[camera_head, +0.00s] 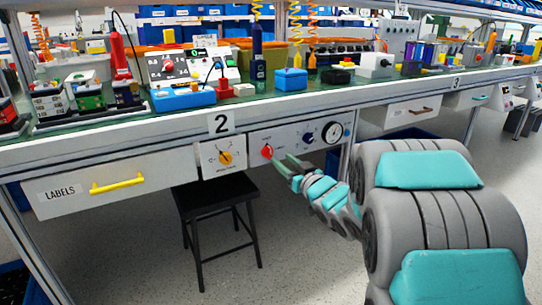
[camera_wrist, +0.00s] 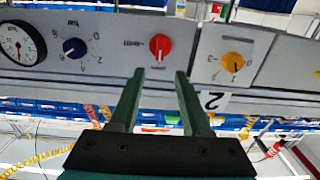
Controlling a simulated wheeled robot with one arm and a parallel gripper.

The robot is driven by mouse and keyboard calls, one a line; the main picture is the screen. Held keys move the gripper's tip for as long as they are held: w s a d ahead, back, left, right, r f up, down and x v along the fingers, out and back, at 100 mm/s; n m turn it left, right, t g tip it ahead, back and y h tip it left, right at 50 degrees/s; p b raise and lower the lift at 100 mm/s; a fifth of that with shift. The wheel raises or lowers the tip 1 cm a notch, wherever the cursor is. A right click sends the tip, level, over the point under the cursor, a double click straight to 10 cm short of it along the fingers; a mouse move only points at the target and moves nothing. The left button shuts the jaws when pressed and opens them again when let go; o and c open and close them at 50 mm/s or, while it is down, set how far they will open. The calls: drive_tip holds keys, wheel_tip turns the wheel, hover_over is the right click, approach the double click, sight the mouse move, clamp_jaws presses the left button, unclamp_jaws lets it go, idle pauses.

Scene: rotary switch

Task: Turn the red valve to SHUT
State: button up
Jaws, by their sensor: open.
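The red valve (camera_head: 267,151) is a small knob on the grey panel under the bench edge. In the wrist view, which is upside down, the red valve (camera_wrist: 160,46) shows its grip bar roughly upright in the picture. Small labels sit beside and below it, too small to read surely. My gripper (camera_head: 283,160) is just right of the valve in the head view. In the wrist view my gripper (camera_wrist: 160,72) has two dark green fingers, spread and empty. The valve lies beyond the fingertips, centred between them, apparently not touched.
The same panel carries a blue knob (camera_wrist: 74,48) and a round gauge (camera_wrist: 18,43). A yellow-orange knob (camera_head: 226,158) is on the neighbouring plate. A drawer with a yellow handle (camera_head: 117,183) is further left. A black stool (camera_head: 216,194) stands below.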

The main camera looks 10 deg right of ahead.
sight(271, 150)
drive_tip(key=x, duration=0.6)
drive_tip(key=shift+w+a, duration=0.1)
drive_tip(key=shift+w, duration=0.3)
clamp_jaws()
